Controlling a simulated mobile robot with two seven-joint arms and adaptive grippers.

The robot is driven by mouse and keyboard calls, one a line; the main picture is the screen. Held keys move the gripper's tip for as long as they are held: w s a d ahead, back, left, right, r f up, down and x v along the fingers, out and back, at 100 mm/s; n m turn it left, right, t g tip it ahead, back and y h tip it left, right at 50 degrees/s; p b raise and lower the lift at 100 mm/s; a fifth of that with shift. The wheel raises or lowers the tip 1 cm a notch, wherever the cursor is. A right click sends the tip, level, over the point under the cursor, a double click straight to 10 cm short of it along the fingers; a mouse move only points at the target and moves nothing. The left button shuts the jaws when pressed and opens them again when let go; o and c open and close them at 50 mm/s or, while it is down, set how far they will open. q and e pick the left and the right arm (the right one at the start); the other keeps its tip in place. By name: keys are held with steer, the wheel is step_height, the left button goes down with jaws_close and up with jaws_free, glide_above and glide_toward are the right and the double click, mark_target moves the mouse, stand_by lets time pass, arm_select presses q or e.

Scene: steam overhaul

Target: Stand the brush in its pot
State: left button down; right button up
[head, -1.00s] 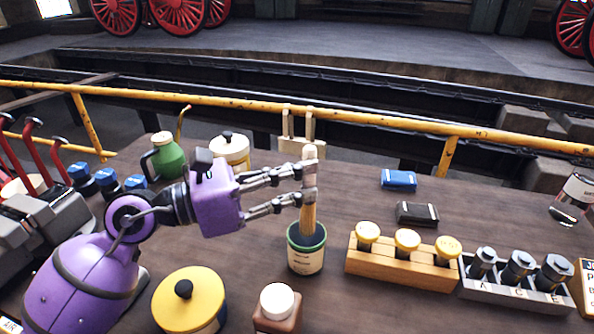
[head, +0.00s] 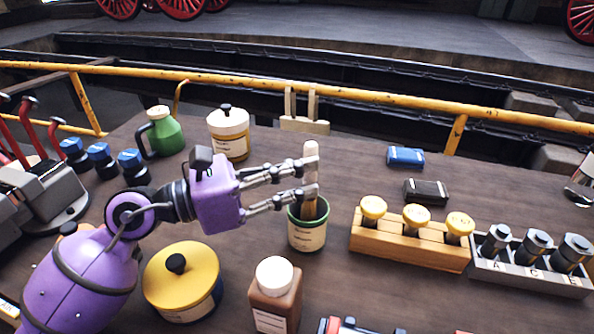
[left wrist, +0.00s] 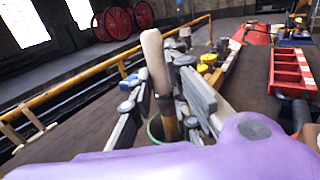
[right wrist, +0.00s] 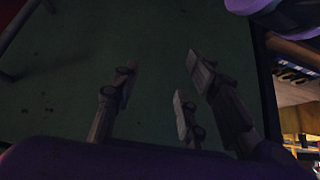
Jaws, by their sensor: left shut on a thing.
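The brush (head: 311,160) stands roughly upright, pale at the top and brown lower down. Its lower part is inside the green-rimmed pot (head: 307,237), hidden by the wall; whether it touches the bottom cannot be seen. My left gripper (head: 312,177) is shut on the brush just above the pot's rim. The left wrist view shows the brush (left wrist: 156,62) between the fingers, with part of the pot's green rim (left wrist: 154,128) below. My right gripper (right wrist: 160,85) is open and empty, above a dark green surface, away from the pot.
A brown bottle (head: 274,296) and a yellow-lidded tin (head: 180,280) stand in front of the pot. A wooden block with yellow-topped pieces (head: 410,246) is close on its right. A cream jar (head: 229,133) and green oil can (head: 165,136) stand behind left.

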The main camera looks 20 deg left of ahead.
arm_select(q)
steer(key=c, duration=1.6)
jaws_free()
steer(key=shift+a, duration=0.1)
steer(key=v, duration=1.2)
steer(key=shift+f, duration=0.1)
